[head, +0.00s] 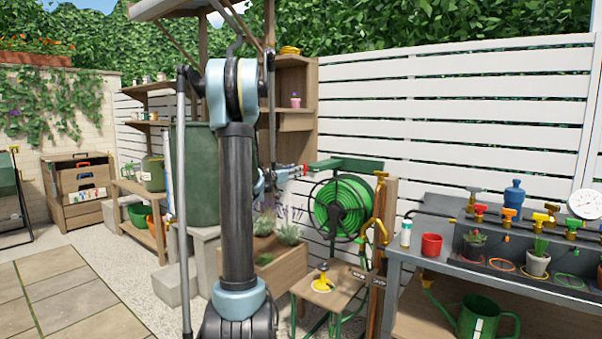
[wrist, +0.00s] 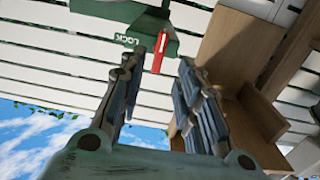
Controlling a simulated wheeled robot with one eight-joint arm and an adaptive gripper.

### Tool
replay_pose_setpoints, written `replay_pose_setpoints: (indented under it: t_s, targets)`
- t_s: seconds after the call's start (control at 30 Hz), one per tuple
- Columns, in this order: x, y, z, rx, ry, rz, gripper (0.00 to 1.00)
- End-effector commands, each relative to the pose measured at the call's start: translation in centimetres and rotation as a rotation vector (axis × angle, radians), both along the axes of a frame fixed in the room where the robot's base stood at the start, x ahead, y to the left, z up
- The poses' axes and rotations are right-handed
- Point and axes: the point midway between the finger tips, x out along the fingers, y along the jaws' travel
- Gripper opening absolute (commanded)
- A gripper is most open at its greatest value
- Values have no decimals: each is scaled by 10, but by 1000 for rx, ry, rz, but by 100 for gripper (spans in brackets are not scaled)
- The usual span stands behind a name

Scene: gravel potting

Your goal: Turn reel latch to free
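The green hose reel (head: 342,207) stands on a post by the white fence, with a green bracket (head: 345,165) above it. The red latch (head: 304,168) shows at the bracket's left end. In the wrist view the red latch (wrist: 160,52) hangs from a green housing (wrist: 100,32), beside the white word LOCK. My gripper (head: 284,175) is just left of the latch in the head view. In the wrist view my gripper (wrist: 163,65) is open, and the latch appears between its fingertips. I cannot tell whether either finger touches it.
A wooden shelf (head: 296,122) stands behind my arm. A small wooden stand (head: 325,300) with a yellow item is below the reel. A grey bench (head: 455,258) with pots and a red cup (head: 431,244) is at right. Paving lies clear at left.

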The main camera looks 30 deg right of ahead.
Motion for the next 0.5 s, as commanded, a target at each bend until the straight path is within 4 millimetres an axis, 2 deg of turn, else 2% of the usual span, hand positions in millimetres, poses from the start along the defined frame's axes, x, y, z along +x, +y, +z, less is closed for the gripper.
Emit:
replay_pose_setpoints:
  t_s: [0.1,0.23,0.5]
  targets:
    - [8,-20,0,0,0,-2,31]
    - [15,-37,0,0,0,0,31]
    - [22,-53,0,0,0,1,31]
